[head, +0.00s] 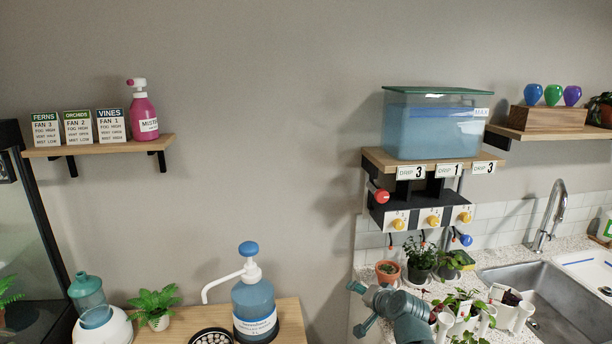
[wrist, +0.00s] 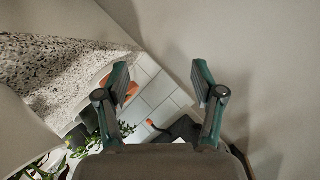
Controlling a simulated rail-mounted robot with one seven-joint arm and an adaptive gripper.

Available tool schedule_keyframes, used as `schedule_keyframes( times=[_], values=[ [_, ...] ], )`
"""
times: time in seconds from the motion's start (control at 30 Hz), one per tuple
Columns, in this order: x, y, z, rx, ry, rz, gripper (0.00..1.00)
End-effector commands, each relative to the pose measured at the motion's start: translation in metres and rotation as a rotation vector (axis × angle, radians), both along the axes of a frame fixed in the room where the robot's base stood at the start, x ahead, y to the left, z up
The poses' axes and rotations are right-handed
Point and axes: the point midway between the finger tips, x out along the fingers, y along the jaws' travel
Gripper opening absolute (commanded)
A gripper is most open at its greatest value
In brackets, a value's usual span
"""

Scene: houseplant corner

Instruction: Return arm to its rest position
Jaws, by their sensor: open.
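My gripper (head: 357,308) is at the lower right of the head view, in front of the speckled counter. Its two green fingers point left and are spread apart. In the wrist view my gripper (wrist: 160,83) shows both fingers wide apart with nothing between them. Behind the fingers are wall tiles (wrist: 148,92) and grey wall. Part of my arm runs off the bottom edge of the head view. The gripper appears to hold nothing.
Potted plants, including one in a terracotta pot (head: 388,272), stand on the counter near my gripper. A shelf with a water tank (head: 430,128) and drip valves (head: 433,220) is above. A pump bottle (head: 254,305) stands on the wooden table left. The wall between is bare.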

Motion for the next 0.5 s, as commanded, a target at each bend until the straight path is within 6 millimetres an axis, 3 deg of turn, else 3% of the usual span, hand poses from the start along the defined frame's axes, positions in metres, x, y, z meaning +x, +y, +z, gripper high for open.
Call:
schedule_keyframes(
  times=[0.03,0.2,0.5],
  values=[
    [-0.010,0.002,-0.034,-0.043,0.067,0.029,0.68],
    [-0.050,0.003,-0.131,-0.172,0.273,0.131,0.68],
    [-0.146,-0.001,-0.271,-0.333,0.615,0.313,0.68]
  ],
)
